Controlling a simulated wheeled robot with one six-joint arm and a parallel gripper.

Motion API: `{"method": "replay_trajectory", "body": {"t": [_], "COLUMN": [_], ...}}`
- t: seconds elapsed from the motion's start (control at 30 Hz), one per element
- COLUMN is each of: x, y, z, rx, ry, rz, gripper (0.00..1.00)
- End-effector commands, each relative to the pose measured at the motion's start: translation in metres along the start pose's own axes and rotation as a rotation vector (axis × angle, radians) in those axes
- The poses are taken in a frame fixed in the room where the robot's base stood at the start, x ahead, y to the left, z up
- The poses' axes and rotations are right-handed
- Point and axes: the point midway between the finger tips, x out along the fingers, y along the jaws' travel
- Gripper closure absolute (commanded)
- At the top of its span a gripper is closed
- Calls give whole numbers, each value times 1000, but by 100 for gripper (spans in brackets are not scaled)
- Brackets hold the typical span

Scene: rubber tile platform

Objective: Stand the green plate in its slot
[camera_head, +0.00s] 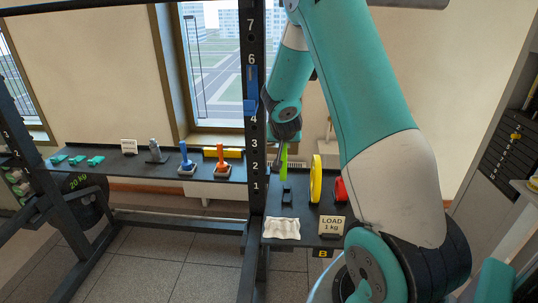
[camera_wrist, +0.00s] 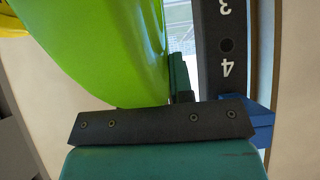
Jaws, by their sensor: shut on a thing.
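The green plate (camera_head: 283,163) hangs nearly edge-on below my gripper (camera_head: 284,148), which is shut on it at its top. In the wrist view the green plate (camera_wrist: 105,45) fills the upper left, beyond a dark jaw bar. Below the plate in the head view, a small black slot holder (camera_head: 287,193) stands on the dark shelf (camera_head: 283,211). The plate appears above this holder, with its lower edge near the holder's top. I cannot tell whether they touch.
A yellow plate (camera_head: 316,178) stands upright just right of the holder, with a red plate (camera_head: 339,190) beyond it. A numbered black post (camera_head: 256,120) rises close on the left.

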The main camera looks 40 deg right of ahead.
Motion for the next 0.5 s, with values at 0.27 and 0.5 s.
{"method": "replay_trajectory", "body": {"t": [0.27, 0.5], "x": [-4, -4], "y": [18, 21], "z": [-23, -23], "rx": [39, 42], "ry": [20, 20], "rz": [35, 39], "gripper": [100, 100]}}
